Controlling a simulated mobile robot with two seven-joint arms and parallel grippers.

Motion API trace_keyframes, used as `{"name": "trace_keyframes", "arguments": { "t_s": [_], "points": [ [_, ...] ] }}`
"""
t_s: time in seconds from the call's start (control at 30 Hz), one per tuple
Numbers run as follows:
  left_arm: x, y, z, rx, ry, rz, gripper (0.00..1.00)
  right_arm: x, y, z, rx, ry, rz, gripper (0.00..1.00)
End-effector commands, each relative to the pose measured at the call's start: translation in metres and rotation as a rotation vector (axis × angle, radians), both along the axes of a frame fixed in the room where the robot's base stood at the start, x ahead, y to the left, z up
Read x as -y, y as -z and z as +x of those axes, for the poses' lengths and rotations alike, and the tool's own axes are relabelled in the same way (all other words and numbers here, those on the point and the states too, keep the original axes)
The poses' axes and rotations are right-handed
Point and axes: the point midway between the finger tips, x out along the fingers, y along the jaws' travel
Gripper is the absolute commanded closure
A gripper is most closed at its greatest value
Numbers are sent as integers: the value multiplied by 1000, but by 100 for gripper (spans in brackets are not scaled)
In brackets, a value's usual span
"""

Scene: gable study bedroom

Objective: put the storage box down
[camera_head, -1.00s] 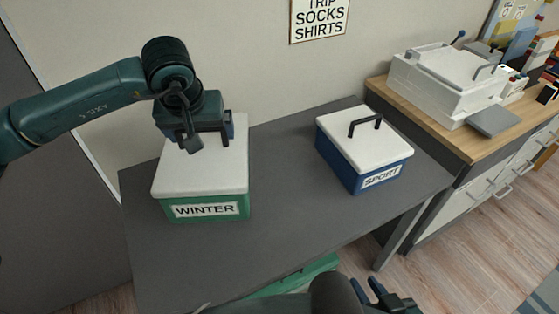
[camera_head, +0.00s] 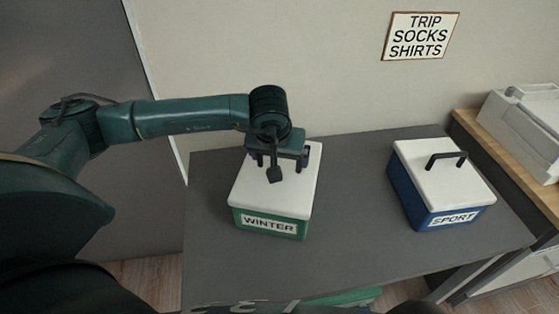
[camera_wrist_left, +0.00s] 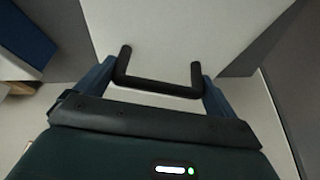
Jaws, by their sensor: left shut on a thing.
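The storage box labelled WINTER (camera_head: 270,223) is green with a white lid and is over the left part of the dark grey table (camera_head: 350,225). My left gripper (camera_head: 281,160) is above its lid, shut on the box's handle. In the left wrist view the black handle (camera_wrist_left: 158,87) lies between the blue fingers of the left gripper (camera_wrist_left: 155,92), with the white lid (camera_wrist_left: 165,30) behind it. The box looks level. I cannot tell whether its underside touches the tabletop. My right gripper is not in view.
A blue box labelled SPORT (camera_head: 408,200), with a white lid and black handle, stands on the right of the table. Bare tabletop lies between the boxes. A sign reading TRIP SOCKS SHIRTS (camera_head: 420,36) hangs on the wall. A wooden-topped cabinet (camera_head: 490,150) stands at the right.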

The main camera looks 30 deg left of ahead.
Motion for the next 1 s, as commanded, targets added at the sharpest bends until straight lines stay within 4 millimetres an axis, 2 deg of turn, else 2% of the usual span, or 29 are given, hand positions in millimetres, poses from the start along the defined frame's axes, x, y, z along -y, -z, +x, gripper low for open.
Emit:
{"name": "trace_keyframes", "arguments": {
  "t_s": [0.13, 0.47, 0.5, 0.57, 0.83, 1.0],
  "points": [
    [0, 17, 0, 0, 0, 0, 68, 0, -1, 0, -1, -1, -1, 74],
    [0, 22, 1, 3, 0, 0, 68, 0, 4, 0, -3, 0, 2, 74],
    [0, 22, 0, -1, 1, 1, 3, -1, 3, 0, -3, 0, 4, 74],
    [0, 21, 0, -1, 1, 1, 0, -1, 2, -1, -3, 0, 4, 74],
    [0, 18, 0, -1, 1, 1, 0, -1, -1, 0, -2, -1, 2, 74],
    [2, -2, -7, 4, 2, 1, 0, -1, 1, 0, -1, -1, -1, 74]
  ]
}}
